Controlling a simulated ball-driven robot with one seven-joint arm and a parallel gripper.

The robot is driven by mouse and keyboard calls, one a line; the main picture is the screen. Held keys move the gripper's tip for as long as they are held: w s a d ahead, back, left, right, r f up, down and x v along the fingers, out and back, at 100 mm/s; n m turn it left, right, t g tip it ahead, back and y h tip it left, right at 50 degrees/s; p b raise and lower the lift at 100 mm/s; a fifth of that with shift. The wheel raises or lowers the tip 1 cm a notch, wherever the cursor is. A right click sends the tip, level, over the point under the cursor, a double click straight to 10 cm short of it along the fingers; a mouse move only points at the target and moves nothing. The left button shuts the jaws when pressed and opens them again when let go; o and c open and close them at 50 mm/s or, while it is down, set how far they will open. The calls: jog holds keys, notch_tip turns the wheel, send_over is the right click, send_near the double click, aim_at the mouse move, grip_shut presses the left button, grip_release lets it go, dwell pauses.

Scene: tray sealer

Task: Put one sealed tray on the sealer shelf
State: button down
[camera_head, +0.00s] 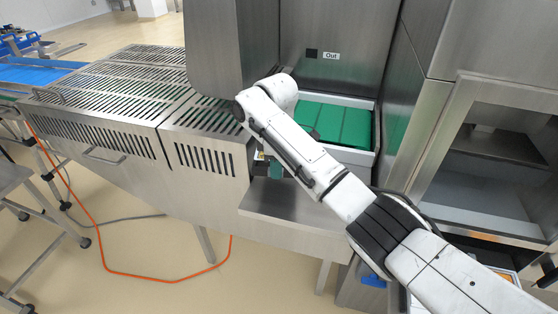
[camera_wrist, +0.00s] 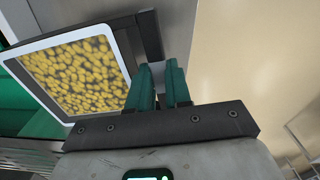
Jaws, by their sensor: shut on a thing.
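The sealed tray (camera_wrist: 75,70) shows in the wrist view, with a white rim and yellow pieces under its top. My gripper (camera_wrist: 162,88), with green fingers, is shut on the tray at its right edge; the exact grip is partly hidden by the fingers. In the head view my gripper (camera_head: 272,168) is low in front of the sealer outlet, mostly hidden by my arm, and only a sliver of the tray shows beside it. The steel sealer shelf (camera_head: 310,208) juts out just below and right of the gripper. I cannot tell whether the tray touches it.
A green belt (camera_head: 345,125) lies inside the outlet under the "Out" label (camera_head: 331,56). A slotted steel housing (camera_head: 205,140) stands close left of the gripper. A windowed steel cabinet (camera_head: 500,150) is at right. An orange cable (camera_head: 165,279) lies on the floor.

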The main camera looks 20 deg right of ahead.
jog(key=shift+f+b, duration=3.05)
jog(key=shift+b, duration=0.05)
jog(key=shift+f+b, duration=0.35)
jog(key=shift+f, duration=0.7)
jog(key=shift+d+r+p, duration=0.1)
jog(key=shift+p, duration=0.65)
jog(key=c, duration=1)
grip_release()
jog(key=shift+s, duration=0.1)
jog(key=shift+c, duration=0.3)
jog(key=shift+c, duration=1.2)
